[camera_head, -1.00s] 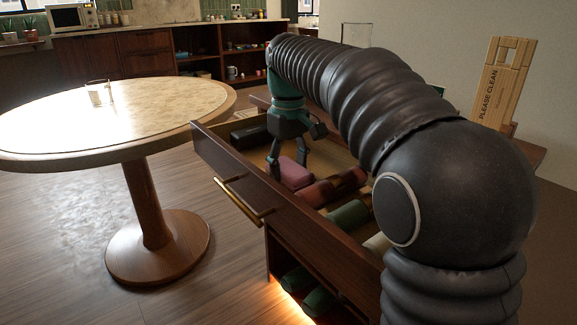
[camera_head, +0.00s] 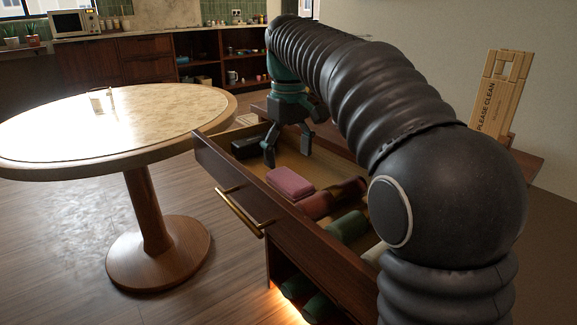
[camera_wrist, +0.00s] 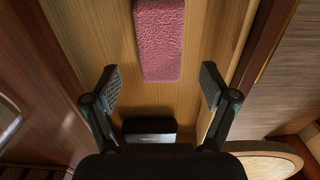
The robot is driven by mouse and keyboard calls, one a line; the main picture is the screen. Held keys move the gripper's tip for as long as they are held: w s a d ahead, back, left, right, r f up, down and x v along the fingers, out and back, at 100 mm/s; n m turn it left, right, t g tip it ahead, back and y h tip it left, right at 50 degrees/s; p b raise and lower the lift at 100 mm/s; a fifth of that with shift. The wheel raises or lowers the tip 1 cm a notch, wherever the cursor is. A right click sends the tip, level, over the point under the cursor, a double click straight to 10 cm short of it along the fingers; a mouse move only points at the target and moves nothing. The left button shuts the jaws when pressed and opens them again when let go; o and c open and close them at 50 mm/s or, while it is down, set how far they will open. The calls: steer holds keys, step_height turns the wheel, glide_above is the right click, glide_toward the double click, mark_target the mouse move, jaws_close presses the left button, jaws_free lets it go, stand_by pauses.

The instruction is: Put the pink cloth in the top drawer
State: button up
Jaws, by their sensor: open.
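The pink cloth (camera_head: 290,182) lies folded flat inside the open top drawer (camera_head: 238,181), between a black case and a dark red roll. It also shows in the wrist view (camera_wrist: 159,40) on the wooden drawer floor. My gripper (camera_head: 289,158) is open and empty above the drawer, behind the cloth and apart from it. In the wrist view the open fingers (camera_wrist: 160,88) are spread wide with the cloth ahead of them and nothing between the pads.
A black case (camera_head: 246,147) lies at the drawer's far end. A dark red roll (camera_head: 330,198) and a green roll (camera_head: 347,226) lie nearer. Green slippers (camera_head: 318,303) sit on the shelf below. A round table (camera_head: 120,165) stands left. A wooden sign (camera_head: 498,95) stands at the right.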

mark_target(289, 177)
step_height(289, 177, up, 7)
steer(key=p, duration=0.1)
steer(key=shift+p, duration=0.3)
steer(key=shift+f, duration=0.15)
steer(key=shift+c, duration=0.2)
stand_by(0.8)
